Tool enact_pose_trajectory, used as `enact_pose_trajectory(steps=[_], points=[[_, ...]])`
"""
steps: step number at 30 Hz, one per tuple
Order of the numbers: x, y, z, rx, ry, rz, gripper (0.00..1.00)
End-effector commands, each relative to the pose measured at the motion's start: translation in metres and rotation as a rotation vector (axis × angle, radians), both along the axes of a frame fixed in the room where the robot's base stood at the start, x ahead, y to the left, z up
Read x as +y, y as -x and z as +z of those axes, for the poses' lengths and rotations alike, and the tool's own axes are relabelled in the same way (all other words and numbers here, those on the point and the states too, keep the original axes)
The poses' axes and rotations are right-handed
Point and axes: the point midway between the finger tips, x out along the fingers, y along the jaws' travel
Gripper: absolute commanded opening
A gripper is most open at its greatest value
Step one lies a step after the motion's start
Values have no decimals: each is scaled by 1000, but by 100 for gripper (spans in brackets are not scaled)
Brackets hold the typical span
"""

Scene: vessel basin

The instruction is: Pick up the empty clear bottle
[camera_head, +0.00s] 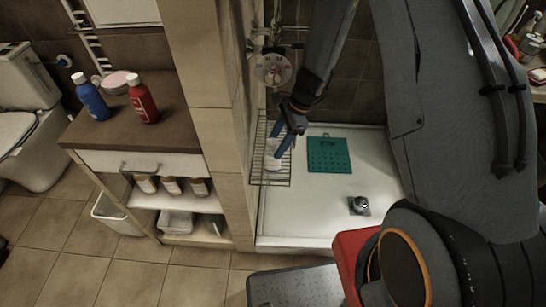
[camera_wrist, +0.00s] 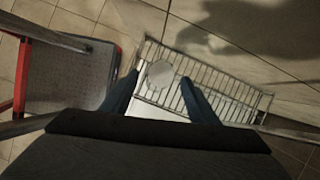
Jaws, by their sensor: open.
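A clear, pale bottle (camera_head: 272,161) stands on the wire rack in the head view, partly covered by my gripper. In the wrist view the bottle (camera_wrist: 160,74) shows from above as a pale round shape. My gripper (camera_head: 281,147) points down over the rack with its blue fingers apart. In the wrist view my gripper (camera_wrist: 158,82) has one finger on each side of the bottle. I cannot tell whether either finger touches it.
The wire rack (camera_wrist: 236,94) runs along the tiled wall by the shower tray (camera_head: 285,222). A green mat (camera_head: 330,155) lies in the tray beside a drain (camera_head: 359,205). A cabinet (camera_head: 150,160) holds blue (camera_head: 91,99) and red (camera_head: 144,100) bottles. A grey-topped stool (camera_head: 300,288) stands in front.

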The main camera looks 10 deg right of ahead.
Motion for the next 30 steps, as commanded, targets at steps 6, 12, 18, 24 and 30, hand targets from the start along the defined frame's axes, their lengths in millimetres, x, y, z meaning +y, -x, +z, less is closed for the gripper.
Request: enact_pose_trajectory(steps=[6,12,18,24,30], points=[[17,3,-14,3,0,0,55],[27,2,-38,1,0,0,55],[30,2,-46,-1,1,0,55],[30,2,-46,-1,0,0,51],[30,2,-46,-1,0,0,17]])
